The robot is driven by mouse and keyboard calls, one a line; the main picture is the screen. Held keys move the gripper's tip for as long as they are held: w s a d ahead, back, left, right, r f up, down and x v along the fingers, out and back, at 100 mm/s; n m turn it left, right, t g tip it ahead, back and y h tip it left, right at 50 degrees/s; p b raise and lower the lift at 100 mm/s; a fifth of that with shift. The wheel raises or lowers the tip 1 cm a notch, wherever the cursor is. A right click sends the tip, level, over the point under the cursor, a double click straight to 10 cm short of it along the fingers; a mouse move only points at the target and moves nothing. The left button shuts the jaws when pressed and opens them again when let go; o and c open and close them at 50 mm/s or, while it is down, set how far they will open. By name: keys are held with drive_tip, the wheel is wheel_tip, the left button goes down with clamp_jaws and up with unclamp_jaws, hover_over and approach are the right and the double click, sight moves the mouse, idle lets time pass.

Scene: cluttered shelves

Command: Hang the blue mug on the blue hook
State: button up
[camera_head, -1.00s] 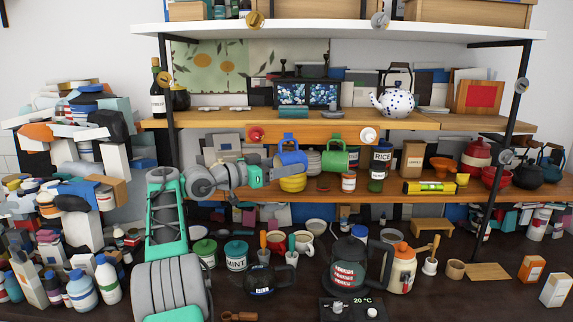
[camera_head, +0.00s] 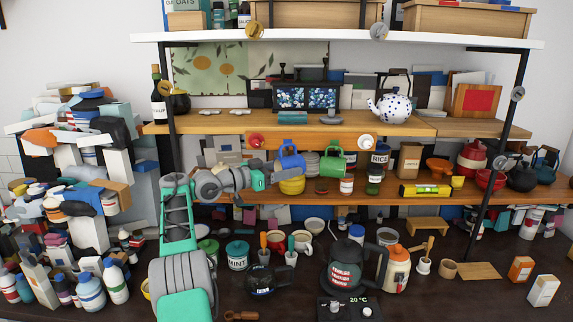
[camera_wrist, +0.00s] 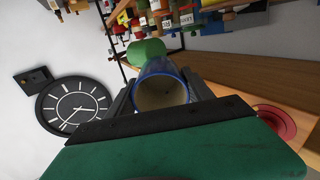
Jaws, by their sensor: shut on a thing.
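The blue mug (camera_head: 291,161) is in front of the orange wooden rail (camera_head: 312,142) under the middle shelf, with its handle upward near the rail. My gripper (camera_head: 268,172) reaches it from the left and is shut on it. In the wrist view, the mug's blue rim and pale inside (camera_wrist: 160,93) show between the two dark fingers (camera_wrist: 161,98). The blue hook cannot be made out clearly; the mug and its handle cover that stretch of rail. I cannot tell whether the handle is on a hook.
A green mug (camera_head: 331,160) hangs just right of the blue mug; it also shows in the wrist view (camera_wrist: 147,52). A red round knob (camera_head: 256,140) and a white one (camera_head: 366,142) flank them. Jars stand to the right.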

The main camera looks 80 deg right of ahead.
drive_tip(key=shift+w+d+r+p, duration=0.15)
drive_tip(key=shift+d+p, duration=0.55)
drive_tip(key=shift+p, duration=0.9)
drive_tip(key=shift+w+d+f+p, duration=0.15)
drive_tip(key=shift+d+p, duration=0.5)
drive_tip(key=shift+p, duration=0.9)
drive_tip(key=shift+d+p, duration=0.2)
drive_tip(key=shift+p, duration=0.4)
drive_tip(key=shift+w+d+f, duration=0.1)
drive_tip(key=shift+d+f, duration=0.45)
drive_tip(key=shift+f, duration=0.15)
drive_tip(key=shift+c, duration=0.8)
